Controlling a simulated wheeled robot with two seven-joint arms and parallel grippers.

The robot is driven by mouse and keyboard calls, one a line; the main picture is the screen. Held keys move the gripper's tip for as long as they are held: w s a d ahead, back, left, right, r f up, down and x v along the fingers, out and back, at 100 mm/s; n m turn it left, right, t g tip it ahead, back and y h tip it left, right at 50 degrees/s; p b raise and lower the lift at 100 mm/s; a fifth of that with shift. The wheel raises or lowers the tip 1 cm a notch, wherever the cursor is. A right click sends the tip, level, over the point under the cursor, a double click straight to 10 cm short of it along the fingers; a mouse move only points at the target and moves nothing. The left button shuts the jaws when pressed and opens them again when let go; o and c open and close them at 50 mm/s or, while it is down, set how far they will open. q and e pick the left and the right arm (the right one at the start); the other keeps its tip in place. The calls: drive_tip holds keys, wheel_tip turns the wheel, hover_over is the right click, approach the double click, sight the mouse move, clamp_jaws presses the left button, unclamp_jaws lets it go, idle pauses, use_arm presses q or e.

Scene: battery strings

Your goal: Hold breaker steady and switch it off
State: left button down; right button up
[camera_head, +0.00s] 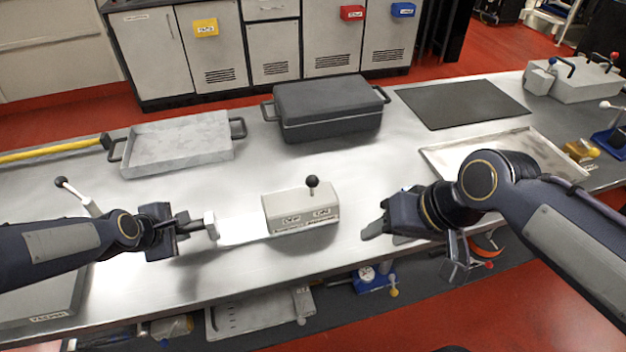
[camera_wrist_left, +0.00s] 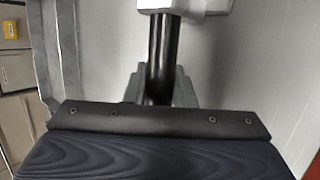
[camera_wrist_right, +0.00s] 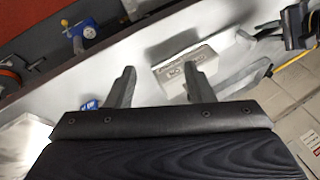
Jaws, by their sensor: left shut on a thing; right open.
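The breaker (camera_head: 285,210) is a light grey box in the middle of the bench, with a black ball knob (camera_head: 312,182) on a short lever on top, toward its right half. Two small labels on its front are too small to read surely. My left gripper (camera_head: 188,220) is shut on a black bar (camera_wrist_left: 161,50) with a pale block (camera_head: 211,225) at its end, left of the breaker. Glare hides whether bar and breaker join. My right gripper (camera_head: 374,229) is open and empty, right of the breaker and apart from it. The breaker (camera_wrist_right: 185,68) shows beyond its fingers.
A dark lidded case (camera_head: 330,108) and a grey tray (camera_head: 180,143) stand behind. A black mat (camera_head: 465,103) and a shallow metal tray (camera_head: 440,160) lie at right. A white lever with a black knob (camera_head: 62,182) stands behind my left arm. Bench between breaker and case is clear.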

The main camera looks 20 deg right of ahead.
drive_tip(key=w+r+m+g, duration=0.2)
drive_tip(key=w+r, duration=0.2)
drive_tip(key=w, duration=0.6)
drive_tip(key=m+g+h, duration=0.1)
drive_tip(key=m+h, duration=0.1)
approach(313, 177)
drive_tip(key=f, duration=0.4)
drive_tip(key=w+a+f, duration=0.1)
drive_tip(key=f, duration=0.6)
drive_tip(key=shift+w+a+f, duration=0.2)
drive_tip(key=shift+w+f, duration=0.1)
drive_tip(key=shift+a, duration=0.1)
clamp_jaws()
